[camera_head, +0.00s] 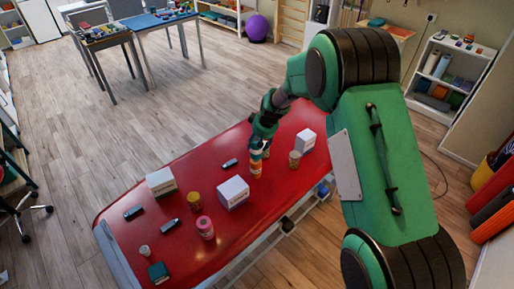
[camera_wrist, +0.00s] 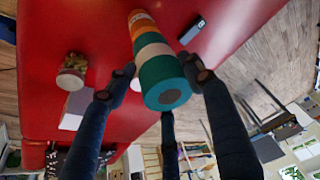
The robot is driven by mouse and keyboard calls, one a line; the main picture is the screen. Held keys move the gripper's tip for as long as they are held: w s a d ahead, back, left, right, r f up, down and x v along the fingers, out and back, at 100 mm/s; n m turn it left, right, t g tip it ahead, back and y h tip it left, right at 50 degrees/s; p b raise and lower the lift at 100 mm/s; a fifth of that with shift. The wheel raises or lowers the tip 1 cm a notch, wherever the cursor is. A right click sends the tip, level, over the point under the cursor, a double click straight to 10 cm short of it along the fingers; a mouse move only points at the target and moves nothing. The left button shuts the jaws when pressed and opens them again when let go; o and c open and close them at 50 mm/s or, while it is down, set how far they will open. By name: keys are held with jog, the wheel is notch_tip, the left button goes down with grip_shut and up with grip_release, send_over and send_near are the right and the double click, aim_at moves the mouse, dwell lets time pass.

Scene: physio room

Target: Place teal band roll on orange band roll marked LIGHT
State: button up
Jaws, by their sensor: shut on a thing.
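The teal band roll (camera_wrist: 164,78) shows its round end with a grey core in the wrist view. My gripper (camera_wrist: 160,74) is shut on it, with dark fingers at its sides. The orange band roll (camera_wrist: 143,22), with a pale label, lies in line just beyond the teal one. In the head view the orange roll (camera_head: 256,170) stands upright on the red treatment table (camera_head: 180,250), directly below my gripper (camera_head: 259,150). The teal roll is mostly hidden there. The label's wording is unreadable.
A jar (camera_head: 294,159) and a white box (camera_head: 307,141) stand close at the right. A larger white box (camera_head: 233,192) is close at the front left. A dark small item (camera_head: 230,163) lies to the left. More jars and boxes occupy the table's left half.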

jog(key=shift+w+a, duration=0.15)
jog(key=shift+w, duration=0.35)
jog(key=shift+s+f+b, duration=0.1)
jog(key=shift+f+b, duration=0.25)
jog(key=shift+f, duration=1.4)
jog(key=shift+f, duration=0.15)
jog(key=o, duration=1.6)
jog(key=shift+c, duration=0.2)
jog(key=shift+s+r, duration=0.1)
jog(key=shift+r, duration=0.55)
jog(key=p+v, duration=0.1)
jog(key=v, duration=1)
